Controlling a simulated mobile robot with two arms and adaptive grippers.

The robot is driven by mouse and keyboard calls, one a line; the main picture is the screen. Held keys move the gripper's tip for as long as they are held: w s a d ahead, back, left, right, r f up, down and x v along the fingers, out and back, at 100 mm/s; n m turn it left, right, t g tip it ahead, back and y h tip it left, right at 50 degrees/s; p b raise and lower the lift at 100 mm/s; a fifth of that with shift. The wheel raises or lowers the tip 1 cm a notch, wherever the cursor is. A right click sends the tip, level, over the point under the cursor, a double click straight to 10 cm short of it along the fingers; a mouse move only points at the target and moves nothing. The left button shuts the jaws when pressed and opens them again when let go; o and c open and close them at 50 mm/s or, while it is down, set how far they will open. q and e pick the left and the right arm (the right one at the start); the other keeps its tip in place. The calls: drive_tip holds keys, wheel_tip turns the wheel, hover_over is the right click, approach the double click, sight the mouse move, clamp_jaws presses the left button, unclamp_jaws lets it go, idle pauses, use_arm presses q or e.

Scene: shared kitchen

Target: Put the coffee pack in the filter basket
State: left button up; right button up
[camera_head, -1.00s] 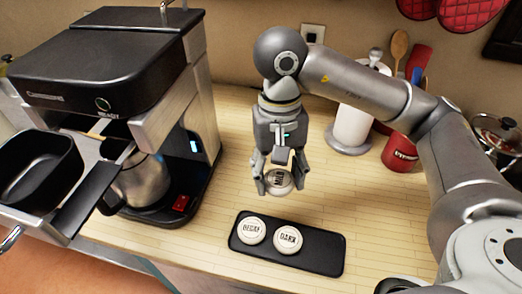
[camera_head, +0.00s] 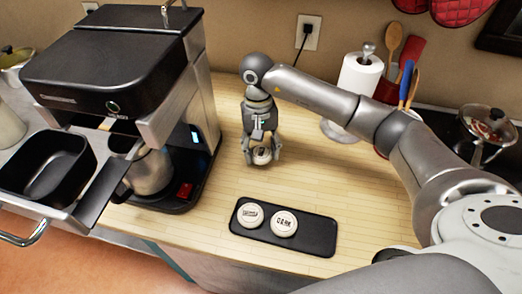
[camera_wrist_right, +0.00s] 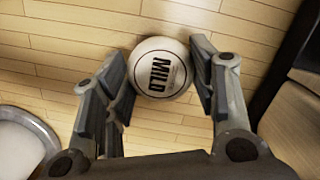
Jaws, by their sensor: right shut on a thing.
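My right gripper (camera_head: 262,156) is shut on a round white coffee pack (camera_wrist_right: 160,68) labelled MILD, which sits between its fingers in the right wrist view. In the head view the pack (camera_head: 262,155) shows above the wooden counter, between the coffee machine and the paper towel. The filter basket (camera_head: 45,178) is a black, empty-looking tray pulled out at the left of the coffee machine (camera_head: 110,75). Two more white packs, one reading DECAF (camera_head: 250,215) and one reading DARK (camera_head: 284,223), lie on a black tray (camera_head: 318,238). My left gripper is not in view.
A steel pot (camera_head: 150,172) stands in the machine below the basket's level. A paper towel roll (camera_head: 357,90), a red utensil holder and a lidded pan (camera_head: 485,130) stand at the back right. The counter between machine and black tray is clear.

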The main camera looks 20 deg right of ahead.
drive_tip(key=shift+f+p, duration=0.45)
drive_tip(key=shift+f, duration=0.6)
drive_tip(key=shift+f+b, duration=0.2)
drive_tip(key=shift+b, duration=0.1)
drive_tip(key=o, duration=0.9)
drive_tip(key=shift+r, duration=0.1)
drive_tip(key=shift+c, duration=0.2)
